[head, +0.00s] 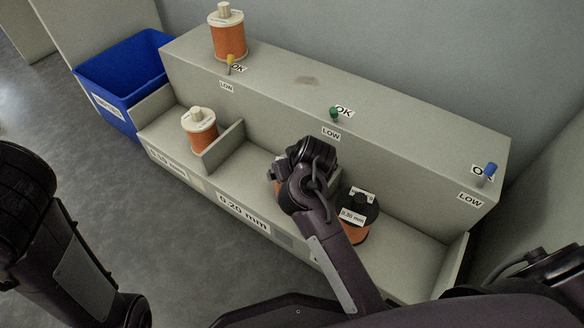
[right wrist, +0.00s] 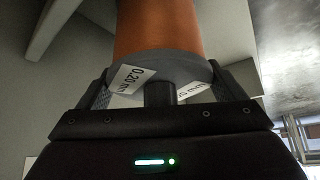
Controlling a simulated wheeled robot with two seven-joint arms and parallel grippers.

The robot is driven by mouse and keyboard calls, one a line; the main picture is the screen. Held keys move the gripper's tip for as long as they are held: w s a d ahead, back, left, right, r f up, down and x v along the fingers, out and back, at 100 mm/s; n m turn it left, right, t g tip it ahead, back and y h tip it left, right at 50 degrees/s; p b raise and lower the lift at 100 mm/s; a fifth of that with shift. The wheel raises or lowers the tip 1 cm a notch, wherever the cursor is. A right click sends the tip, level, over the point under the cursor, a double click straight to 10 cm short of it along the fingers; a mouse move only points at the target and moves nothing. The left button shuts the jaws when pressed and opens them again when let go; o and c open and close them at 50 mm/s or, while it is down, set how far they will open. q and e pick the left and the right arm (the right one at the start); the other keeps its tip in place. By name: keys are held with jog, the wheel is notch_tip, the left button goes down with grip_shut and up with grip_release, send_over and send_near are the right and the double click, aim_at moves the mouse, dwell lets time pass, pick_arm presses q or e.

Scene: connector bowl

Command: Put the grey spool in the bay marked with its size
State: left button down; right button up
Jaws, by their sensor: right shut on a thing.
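The grey spool (right wrist: 190,72) shows in the right wrist view, with a grey flange, orange winding and labels reading 0.20 mm. My right gripper (right wrist: 160,94) is shut on its dark hub, with a finger on each side. In the head view my right wrist is over the middle bay, whose front label (head: 243,212) reads 0.20 mm. My wrist hides most of the spool there, and I cannot tell whether it rests on the bay floor. My left arm is at the left edge of the head view; its gripper is out of frame.
A black-topped spool (head: 352,222) labelled 0.30 mm stands right of my wrist. A cream spool (head: 199,130) stands in the left bay beside a divider (head: 223,145). Another cream spool (head: 228,36) stands on the upper ledge. A blue bin (head: 125,75) is at far left.

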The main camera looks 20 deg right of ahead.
jog(key=o, duration=1.8)
